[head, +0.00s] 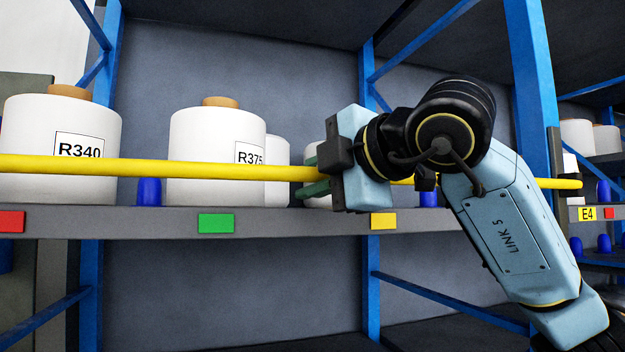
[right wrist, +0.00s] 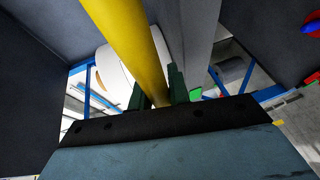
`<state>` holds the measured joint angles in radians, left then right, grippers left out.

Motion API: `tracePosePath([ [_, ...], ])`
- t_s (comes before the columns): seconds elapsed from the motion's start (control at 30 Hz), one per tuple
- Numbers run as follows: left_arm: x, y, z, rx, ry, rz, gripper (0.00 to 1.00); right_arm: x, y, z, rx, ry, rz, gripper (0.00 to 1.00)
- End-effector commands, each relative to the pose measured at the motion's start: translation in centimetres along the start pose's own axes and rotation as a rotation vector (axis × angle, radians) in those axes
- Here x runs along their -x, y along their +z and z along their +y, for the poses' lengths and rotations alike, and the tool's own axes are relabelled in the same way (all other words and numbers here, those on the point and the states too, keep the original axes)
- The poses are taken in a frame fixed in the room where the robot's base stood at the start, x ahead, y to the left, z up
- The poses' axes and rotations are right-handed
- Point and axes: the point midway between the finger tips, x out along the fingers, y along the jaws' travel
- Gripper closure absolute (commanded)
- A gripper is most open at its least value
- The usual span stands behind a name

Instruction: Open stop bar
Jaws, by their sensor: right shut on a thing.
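The yellow stop bar (head: 145,168) runs almost level across the front of the shelf in the head view, in front of the bobbins. My right gripper (head: 316,174) is shut on the bar, with its green fingers above and below it. In the right wrist view the bar (right wrist: 128,42) passes between the green fingers (right wrist: 157,95). The gripper and arm hide part of the bar to the right of the grip; it shows again near the right post. My left gripper is not in view.
White bobbins labelled R340 (head: 62,125) and R375 (head: 214,135) stand on the grey shelf (head: 270,222) behind the bar, with others partly hidden. Blue pegs (head: 149,191) stand on the shelf. A blue post (head: 530,90) rises at the right. A neighbouring rack marked E4 (head: 587,214) is beyond it.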

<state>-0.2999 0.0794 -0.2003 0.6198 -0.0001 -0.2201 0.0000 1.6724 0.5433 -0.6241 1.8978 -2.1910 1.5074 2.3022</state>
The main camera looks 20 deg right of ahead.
Motion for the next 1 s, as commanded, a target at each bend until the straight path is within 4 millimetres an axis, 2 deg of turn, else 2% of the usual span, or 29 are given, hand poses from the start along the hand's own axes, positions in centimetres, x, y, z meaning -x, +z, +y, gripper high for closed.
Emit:
tracePosePath([
  [0.03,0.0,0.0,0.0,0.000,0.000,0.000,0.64,0.1,0.0,0.2,0.000,0.005,0.000,0.79],
  [0.2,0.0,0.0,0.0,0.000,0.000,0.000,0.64,0.1,0.0,0.2,0.000,0.005,0.000,0.60],
  [0.43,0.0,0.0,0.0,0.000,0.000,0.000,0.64,0.1,0.0,0.2,0.000,0.005,0.000,0.60],
  [0.57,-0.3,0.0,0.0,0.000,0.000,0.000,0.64,0.8,0.0,0.1,0.000,0.006,0.000,0.60],
  [0.67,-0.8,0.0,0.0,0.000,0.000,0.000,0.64,2.3,0.1,0.1,0.001,0.009,-0.001,0.60],
  [1.0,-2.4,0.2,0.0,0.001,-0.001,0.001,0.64,9.9,0.0,0.1,0.001,0.010,-0.001,0.60],
])
